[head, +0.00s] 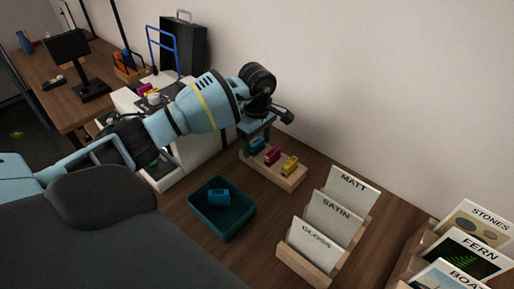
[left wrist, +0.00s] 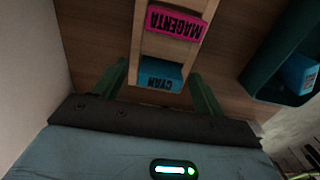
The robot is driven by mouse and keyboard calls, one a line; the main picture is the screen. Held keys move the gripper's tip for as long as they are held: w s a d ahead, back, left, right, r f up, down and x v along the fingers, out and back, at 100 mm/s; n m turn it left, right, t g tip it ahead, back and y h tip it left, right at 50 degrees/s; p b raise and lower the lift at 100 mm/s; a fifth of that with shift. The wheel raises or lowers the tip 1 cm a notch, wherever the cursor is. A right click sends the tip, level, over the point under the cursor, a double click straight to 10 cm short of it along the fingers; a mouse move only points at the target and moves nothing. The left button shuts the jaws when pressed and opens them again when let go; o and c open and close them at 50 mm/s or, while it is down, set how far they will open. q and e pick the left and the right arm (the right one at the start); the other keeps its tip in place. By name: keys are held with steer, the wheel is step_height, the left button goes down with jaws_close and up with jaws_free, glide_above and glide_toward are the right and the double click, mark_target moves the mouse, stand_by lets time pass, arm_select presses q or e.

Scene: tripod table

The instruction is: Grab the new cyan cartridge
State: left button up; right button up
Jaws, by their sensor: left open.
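The cyan cartridge (head: 257,145) stands in a wooden rack (head: 287,183) beside a magenta cartridge (head: 272,156) and a yellow one (head: 290,167). In the left wrist view the cyan cartridge (left wrist: 160,75), labelled CYAN, lies between the fingers of my left gripper (left wrist: 159,83), with the magenta cartridge (left wrist: 175,21) beyond it. My left gripper (head: 256,137) is open, its fingers pointing down on either side of the cyan cartridge. Gaps show between the fingers and the cartridge in the wrist view. My right gripper is out of view.
A teal bin (head: 206,226) with another blue cartridge (head: 218,196) lies in front of the rack. A holder with MATT, SATIN and GLOSS cards (head: 335,218) stands to the right. A white printer-like machine (head: 206,151) is left of the rack. The wall is close behind.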

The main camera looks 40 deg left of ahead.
arm_select(q)
steer(key=c, duration=1.1)
steer(key=shift+o, duration=0.2)
steer(key=shift+r, duration=0.15)
